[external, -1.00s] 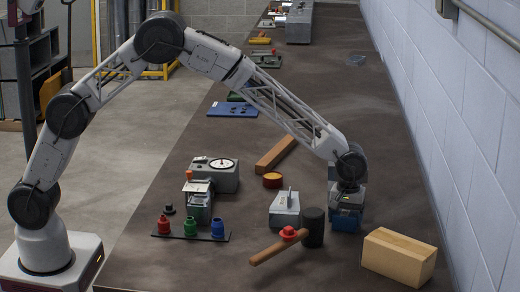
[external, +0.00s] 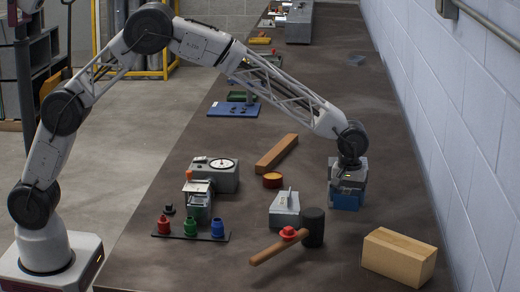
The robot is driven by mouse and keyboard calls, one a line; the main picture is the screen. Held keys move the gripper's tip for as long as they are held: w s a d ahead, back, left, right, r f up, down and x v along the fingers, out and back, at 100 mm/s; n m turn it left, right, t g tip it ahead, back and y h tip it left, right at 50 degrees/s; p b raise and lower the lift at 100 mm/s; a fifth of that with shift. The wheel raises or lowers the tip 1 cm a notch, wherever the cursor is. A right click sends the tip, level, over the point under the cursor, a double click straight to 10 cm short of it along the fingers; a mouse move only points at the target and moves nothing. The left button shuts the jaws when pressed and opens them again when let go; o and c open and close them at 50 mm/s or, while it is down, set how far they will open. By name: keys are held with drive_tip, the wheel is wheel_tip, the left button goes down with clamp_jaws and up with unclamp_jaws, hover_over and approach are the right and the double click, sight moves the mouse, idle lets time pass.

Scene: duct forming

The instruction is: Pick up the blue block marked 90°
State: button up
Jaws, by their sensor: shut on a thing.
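The blue block (external: 345,200) is on the right part of the long dark workbench, directly under my gripper (external: 347,184). My gripper points down and is shut on the block. The block looks upright and seems a little above the bench top, though the gap is hard to judge. Its 90° mark is too small to read. The fingers hide part of its upper sides.
A mallet (external: 312,226) with a wooden handle and a grey block (external: 284,208) lie left of my gripper. A wooden bar (external: 277,153) and a gauge box (external: 214,176) are farther left. The white wall (external: 470,130) borders the right edge.

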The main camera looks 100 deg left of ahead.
sight(348, 192)
drive_tip(key=shift+r, duration=1.5)
